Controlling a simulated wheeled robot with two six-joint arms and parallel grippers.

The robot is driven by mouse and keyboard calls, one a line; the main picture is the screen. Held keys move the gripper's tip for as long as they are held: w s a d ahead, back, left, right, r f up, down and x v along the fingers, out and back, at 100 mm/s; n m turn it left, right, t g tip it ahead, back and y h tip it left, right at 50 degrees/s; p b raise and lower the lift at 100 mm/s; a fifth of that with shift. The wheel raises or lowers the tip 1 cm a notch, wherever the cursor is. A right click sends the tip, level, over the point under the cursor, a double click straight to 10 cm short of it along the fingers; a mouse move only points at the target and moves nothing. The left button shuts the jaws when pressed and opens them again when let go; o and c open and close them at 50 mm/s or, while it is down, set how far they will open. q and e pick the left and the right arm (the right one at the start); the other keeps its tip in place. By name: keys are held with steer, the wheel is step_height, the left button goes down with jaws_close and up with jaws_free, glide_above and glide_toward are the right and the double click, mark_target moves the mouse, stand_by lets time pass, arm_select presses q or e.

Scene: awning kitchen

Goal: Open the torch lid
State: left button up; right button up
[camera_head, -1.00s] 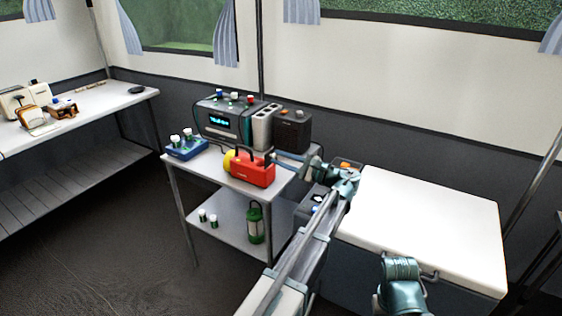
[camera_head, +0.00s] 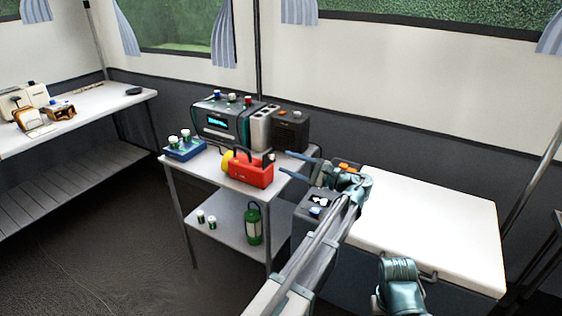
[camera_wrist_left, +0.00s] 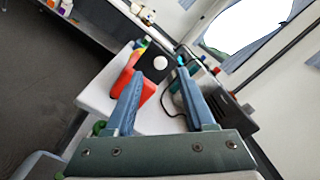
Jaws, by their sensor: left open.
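The red torch (camera_head: 250,174) with a yellow head lies on the small white-topped cart. A small pale and dark part shows at its right end; I cannot tell clearly how its lid stands. My left gripper (camera_head: 301,161) is open and empty to the right of the torch, apart from it, with its fingers pointing left towards it. In the left wrist view the torch (camera_wrist_left: 147,95) shows beyond the open fingers (camera_wrist_left: 160,73), partly hidden by one. A dark panel with a white round spot (camera_wrist_left: 160,63) shows between the fingertips.
A radio (camera_head: 222,120) and a dark box (camera_head: 291,132) stand behind the torch. A blue tray (camera_head: 185,149) with white-capped pieces is at the cart's left. A green lantern (camera_head: 254,224) stands on the lower shelf. A white-topped chest (camera_head: 430,220) is at the right.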

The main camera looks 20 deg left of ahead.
arm_select(q)
steer(key=d, duration=0.9)
steer(key=shift+s+d+f, duration=0.2)
steer(key=shift+s+d, duration=0.15)
steer(key=shift+d, duration=0.05)
steer(key=shift+s, duration=0.1)
